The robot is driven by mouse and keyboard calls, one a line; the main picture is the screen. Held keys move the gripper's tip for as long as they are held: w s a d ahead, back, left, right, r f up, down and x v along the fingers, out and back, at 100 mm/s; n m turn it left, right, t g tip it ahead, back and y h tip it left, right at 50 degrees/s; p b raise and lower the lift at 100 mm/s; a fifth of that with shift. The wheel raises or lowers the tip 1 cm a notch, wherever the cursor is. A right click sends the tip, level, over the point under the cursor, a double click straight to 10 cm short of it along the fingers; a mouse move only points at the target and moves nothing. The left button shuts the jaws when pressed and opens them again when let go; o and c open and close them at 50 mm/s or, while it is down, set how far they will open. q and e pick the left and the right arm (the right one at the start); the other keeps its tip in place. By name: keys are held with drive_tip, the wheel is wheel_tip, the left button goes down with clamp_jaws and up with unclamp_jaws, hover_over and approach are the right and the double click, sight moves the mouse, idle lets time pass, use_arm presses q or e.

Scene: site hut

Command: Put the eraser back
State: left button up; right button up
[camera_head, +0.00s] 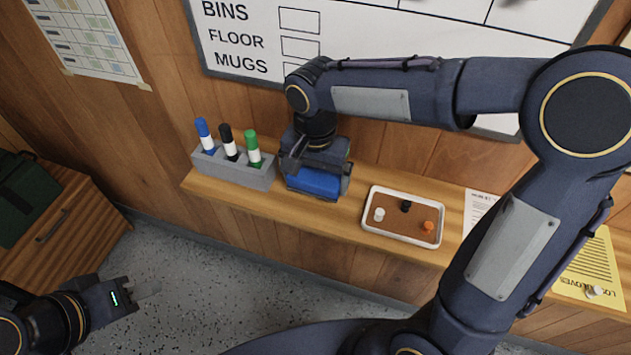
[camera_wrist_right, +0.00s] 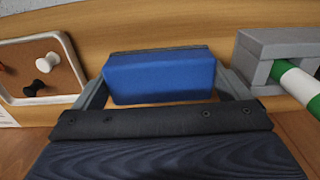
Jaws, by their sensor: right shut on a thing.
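The eraser (camera_head: 315,182) is a blue block with a dark layer on its far side in the right wrist view (camera_wrist_right: 160,77). It is at the shelf, between the grey marker holder and the white tray. My right gripper (camera_head: 318,178) is shut on it, with one finger at each end of the block. I cannot tell whether the eraser touches the shelf. My left gripper (camera_head: 148,289) is at the lower left, over the floor and away from the shelf.
The wooden shelf (camera_head: 280,212) runs along the wall under the whiteboard (camera_head: 255,48). The grey holder (camera_head: 232,171) carries blue, black and green markers. The white-rimmed tray (camera_head: 385,231) holds several pins. A yellow sheet (camera_head: 597,262) lies at the right.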

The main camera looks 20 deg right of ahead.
sight(317, 176)
wheel_tip(317, 176, down, 2)
drive_tip(key=shift+s+f, duration=0.1)
drive_tip(key=shift+f, duration=0.05)
drive_tip(key=shift+f, duration=0.1)
drive_tip(key=o, duration=0.5)
drive_tip(key=shift+r, duration=0.2)
wheel_tip(317, 176, up, 12)
drive_tip(key=shift+f+p, duration=0.15)
drive_tip(key=shift+p, duration=0.35)
drive_tip(key=shift+d, duration=0.1)
